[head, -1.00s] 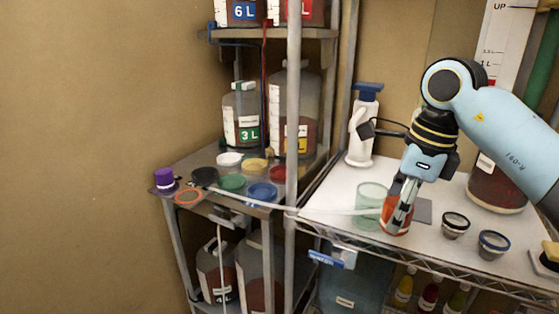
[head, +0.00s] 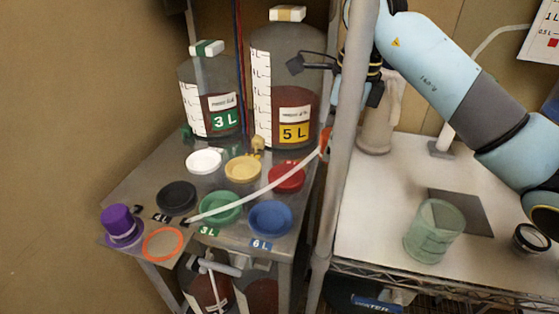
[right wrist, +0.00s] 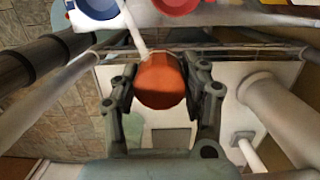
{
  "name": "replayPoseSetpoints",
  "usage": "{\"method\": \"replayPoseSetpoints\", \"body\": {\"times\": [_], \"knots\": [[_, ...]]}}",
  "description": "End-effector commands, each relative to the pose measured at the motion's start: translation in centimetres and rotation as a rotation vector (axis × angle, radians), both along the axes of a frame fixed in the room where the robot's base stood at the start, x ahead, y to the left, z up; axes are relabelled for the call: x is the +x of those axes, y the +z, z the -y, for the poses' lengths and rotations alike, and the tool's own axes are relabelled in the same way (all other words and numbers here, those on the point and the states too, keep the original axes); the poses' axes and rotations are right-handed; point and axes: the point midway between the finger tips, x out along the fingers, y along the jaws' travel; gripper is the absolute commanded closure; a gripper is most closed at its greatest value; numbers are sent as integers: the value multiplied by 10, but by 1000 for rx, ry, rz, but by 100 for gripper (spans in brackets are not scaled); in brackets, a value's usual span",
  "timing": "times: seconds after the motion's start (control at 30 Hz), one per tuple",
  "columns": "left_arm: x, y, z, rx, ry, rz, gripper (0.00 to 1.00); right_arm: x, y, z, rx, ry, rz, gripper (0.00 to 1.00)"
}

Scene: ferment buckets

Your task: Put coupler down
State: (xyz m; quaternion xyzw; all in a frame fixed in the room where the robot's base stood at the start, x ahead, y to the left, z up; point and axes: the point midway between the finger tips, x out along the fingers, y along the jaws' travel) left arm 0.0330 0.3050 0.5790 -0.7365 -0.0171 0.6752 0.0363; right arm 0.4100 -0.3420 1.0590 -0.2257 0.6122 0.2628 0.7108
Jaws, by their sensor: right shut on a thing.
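My right gripper (right wrist: 162,88) is shut on the orange-red coupler (right wrist: 160,82), which sits between its two fingers in the right wrist view. In the head view the coupler (head: 326,141) peeks out at the left of the shelf post, and the post hides most of the fingers. A white hose (head: 265,188) runs from the coupler across the small shelf to its front left edge. The coupler is held up at the gap between the small shelf and the white worktop. My left gripper is not in view.
The small shelf (head: 140,180) holds several coloured dishes, a purple-capped item (head: 121,225) and an orange ring (head: 163,244). Large 3 L (head: 210,95) and 5 L (head: 285,85) jugs stand behind. A metal post (head: 345,150) stands close. A green glass beaker (head: 434,232) is on the worktop (head: 380,220).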

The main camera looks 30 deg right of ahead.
Motion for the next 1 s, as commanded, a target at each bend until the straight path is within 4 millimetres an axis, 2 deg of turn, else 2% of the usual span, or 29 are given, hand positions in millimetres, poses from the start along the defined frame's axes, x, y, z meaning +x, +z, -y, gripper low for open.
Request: {"method": "replayPoseSetpoints", "body": {"times": [0.1, 0.17, 0.27, 0.4, 0.57, 0.8, 1.0], "knots": [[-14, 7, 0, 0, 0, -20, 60, 29, -16, -16, 11, -2, 0, 92], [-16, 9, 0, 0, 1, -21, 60, 43, -25, -21, 10, -2, -2, 92], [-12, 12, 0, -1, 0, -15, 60, 63, -38, -29, 7, 1, 1, 92], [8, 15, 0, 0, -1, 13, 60, 81, -51, -36, 3, 0, 1, 92], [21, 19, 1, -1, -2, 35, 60, 86, -62, -38, 1, 1, -1, 92], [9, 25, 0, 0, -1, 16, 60, 86, -93, -38, 1, 1, 0, 92], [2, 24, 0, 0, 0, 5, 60, 86, -96, -38, 0, 1, 2, 92]]}}
